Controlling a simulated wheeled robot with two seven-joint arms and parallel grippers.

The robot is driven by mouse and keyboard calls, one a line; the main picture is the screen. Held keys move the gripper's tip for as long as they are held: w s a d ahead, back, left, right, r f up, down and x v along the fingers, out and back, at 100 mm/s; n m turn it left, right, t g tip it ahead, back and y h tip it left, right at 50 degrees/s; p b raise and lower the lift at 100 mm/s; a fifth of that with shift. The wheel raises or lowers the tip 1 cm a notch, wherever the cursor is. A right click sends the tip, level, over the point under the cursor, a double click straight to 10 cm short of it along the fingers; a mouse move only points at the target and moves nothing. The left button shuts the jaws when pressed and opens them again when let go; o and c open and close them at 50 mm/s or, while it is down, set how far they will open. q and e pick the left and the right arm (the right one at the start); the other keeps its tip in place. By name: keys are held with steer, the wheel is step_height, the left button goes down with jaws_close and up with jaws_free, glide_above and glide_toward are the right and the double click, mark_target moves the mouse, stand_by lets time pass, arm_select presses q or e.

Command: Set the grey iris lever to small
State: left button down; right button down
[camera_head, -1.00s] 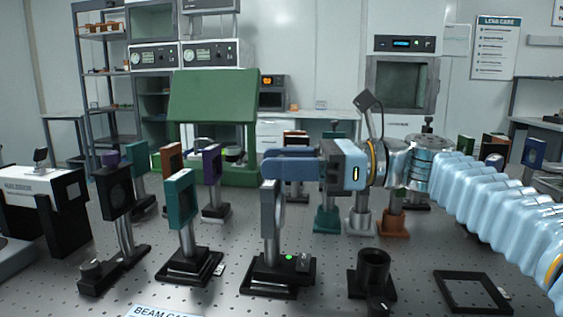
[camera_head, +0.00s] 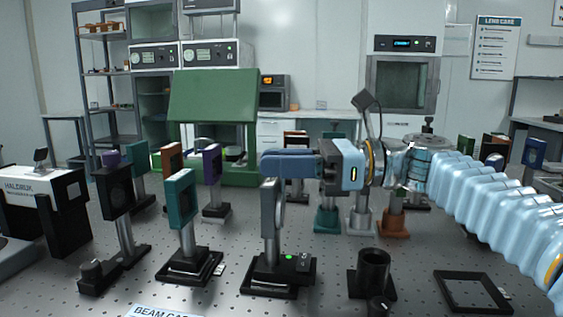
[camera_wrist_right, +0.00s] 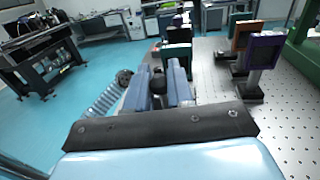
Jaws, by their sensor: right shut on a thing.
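The grey iris (camera_head: 270,212) stands upright on a post and black base in the front middle of the head view. My right gripper (camera_head: 266,165) comes in from the right, with its blue fingers just above the top of the grey frame. In the right wrist view the two fingers (camera_wrist_right: 160,72) are close together, with a small dark round piece (camera_wrist_right: 158,84) between them. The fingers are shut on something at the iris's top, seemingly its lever. The lever itself is hidden, so its setting cannot be read. My left gripper is not in view.
A teal-framed mount (camera_head: 181,205) stands left of the grey iris, with a black mount (camera_head: 117,190) farther left. A purple mount (camera_head: 211,170) is behind. A black cup-like holder (camera_head: 373,272) and a flat black frame (camera_head: 472,292) lie to the right.

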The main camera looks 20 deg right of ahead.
steer(key=shift+s+a+f+n+h+b, duration=0.2)
steer(key=shift+s+a+n+b, duration=0.3)
steer(key=shift+n, duration=0.55)
steer(key=shift+s+a+f+n+h+b, duration=0.15)
steer(key=shift+s+a+f+n+b, duration=0.1)
steer(key=shift+s+n, duration=0.6)
steer(key=shift+s+a+f+n+h+b, duration=0.15)
steer(key=shift+s+a+f+n+b, duration=0.2)
steer(key=shift+n, duration=0.85)
steer(key=shift+r, duration=0.1)
steer(key=c, duration=1)
jaws_free()
steer(key=shift+d, duration=0.15)
